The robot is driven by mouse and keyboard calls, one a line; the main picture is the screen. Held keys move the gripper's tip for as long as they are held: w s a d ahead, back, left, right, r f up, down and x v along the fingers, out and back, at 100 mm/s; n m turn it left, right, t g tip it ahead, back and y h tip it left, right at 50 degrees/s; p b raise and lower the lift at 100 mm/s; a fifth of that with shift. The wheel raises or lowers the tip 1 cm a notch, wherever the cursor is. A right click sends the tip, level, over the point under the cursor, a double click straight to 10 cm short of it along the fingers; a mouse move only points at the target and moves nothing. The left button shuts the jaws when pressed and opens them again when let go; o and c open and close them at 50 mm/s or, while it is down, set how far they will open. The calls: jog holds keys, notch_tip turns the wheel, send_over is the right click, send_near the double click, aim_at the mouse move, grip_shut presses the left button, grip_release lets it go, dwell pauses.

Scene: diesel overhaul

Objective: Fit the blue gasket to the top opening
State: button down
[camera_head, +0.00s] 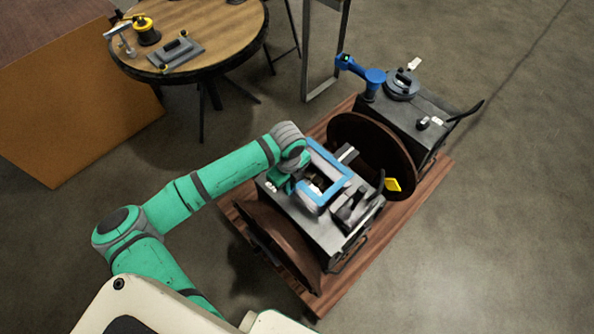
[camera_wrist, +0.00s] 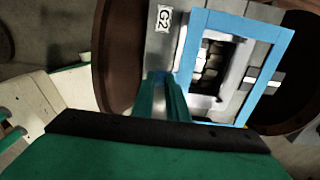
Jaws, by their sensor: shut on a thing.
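My gripper (camera_head: 292,185) is over the near dark engine block (camera_head: 322,232) and is shut on the blue gasket (camera_head: 331,160), a rectangular frame. In the wrist view the fingers (camera_wrist: 166,96) meet at the gasket's left side (camera_wrist: 188,62). The gasket lies roughly flat over the top opening (camera_wrist: 212,70), whose dark inside shows through the frame. The frame looks roughly in line with the opening, but I cannot tell whether it touches the top face. A "G2" label (camera_wrist: 165,18) is on the block's top, left of the gasket.
A second block (camera_head: 408,120) with a blue fitting (camera_head: 366,74) stands behind on the wooden pallet (camera_head: 428,182). A grey part (camera_head: 358,208) sits right of the opening. A round table (camera_head: 220,40) with tools and a brown box (camera_head: 80,110) stand at upper left. The right floor is clear.

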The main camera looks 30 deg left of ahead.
jog(key=shift+w+f, duration=0.35)
jog(key=shift+w, duration=0.1)
jog(key=shift+f, duration=3.2)
jog(key=shift+f, duration=0.85)
jog(key=c, duration=1.7)
grip_release()
jog(key=shift+o, duration=0.2)
notch_tip(320, 180, up, 11)
jog(key=shift+f, duration=0.1)
